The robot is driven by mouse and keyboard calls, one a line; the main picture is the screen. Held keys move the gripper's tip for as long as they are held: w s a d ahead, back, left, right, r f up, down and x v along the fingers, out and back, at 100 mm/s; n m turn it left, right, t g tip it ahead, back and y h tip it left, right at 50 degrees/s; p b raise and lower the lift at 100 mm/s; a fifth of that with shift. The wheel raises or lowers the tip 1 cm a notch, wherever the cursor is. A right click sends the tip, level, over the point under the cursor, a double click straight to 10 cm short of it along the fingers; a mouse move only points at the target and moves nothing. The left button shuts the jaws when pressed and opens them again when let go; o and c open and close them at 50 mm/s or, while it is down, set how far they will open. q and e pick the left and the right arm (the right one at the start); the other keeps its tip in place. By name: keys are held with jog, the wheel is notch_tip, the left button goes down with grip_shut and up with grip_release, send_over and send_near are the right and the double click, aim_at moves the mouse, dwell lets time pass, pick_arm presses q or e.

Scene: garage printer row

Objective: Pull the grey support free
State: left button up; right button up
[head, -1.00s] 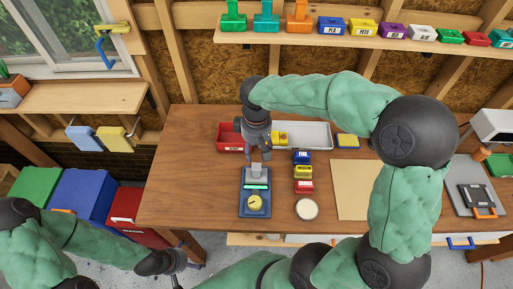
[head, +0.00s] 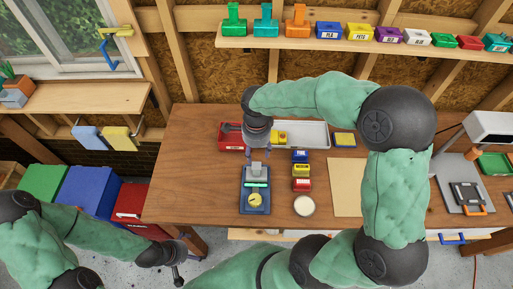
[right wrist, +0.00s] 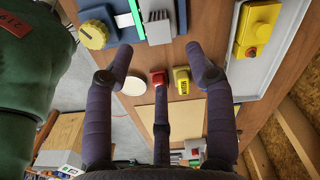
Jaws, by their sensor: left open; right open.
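The grey support (head: 257,171) is a grey block at the back end of a blue fixture (head: 247,208) on the workbench. A bright green strip (head: 256,185) and a yellow round knob (head: 255,200) are on the fixture in front of it. In the right wrist view the grey support (right wrist: 157,22) shows at the top, beside the green strip. My right gripper (head: 258,154) is open above and just behind the support; its fingers (right wrist: 160,60) hold nothing. My left gripper (head: 180,268) is open and empty, low beyond the bench's front edge.
Blue, yellow and red small boxes (head: 302,171) and a white disc (head: 304,206) stand right of the fixture. A red bin (head: 231,137) and a white tray (head: 311,135) are behind. A tan sheet (head: 347,190) lies further right. Bare wood (head: 190,190) is left of the fixture.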

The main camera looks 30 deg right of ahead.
aim_at(256, 165)
jog(key=m, duration=0.3)
jog(key=shift+m, duration=0.4)
jog(key=shift+f+m, duration=0.25)
jog(key=shift+m, duration=0.05)
jog(key=shift+f+b, duration=2.85)
jog(key=shift+f, duration=2.4)
jog(key=shift+s, duration=0.1)
grip_shut()
grip_release()
jog(key=shift+r, duration=0.1)
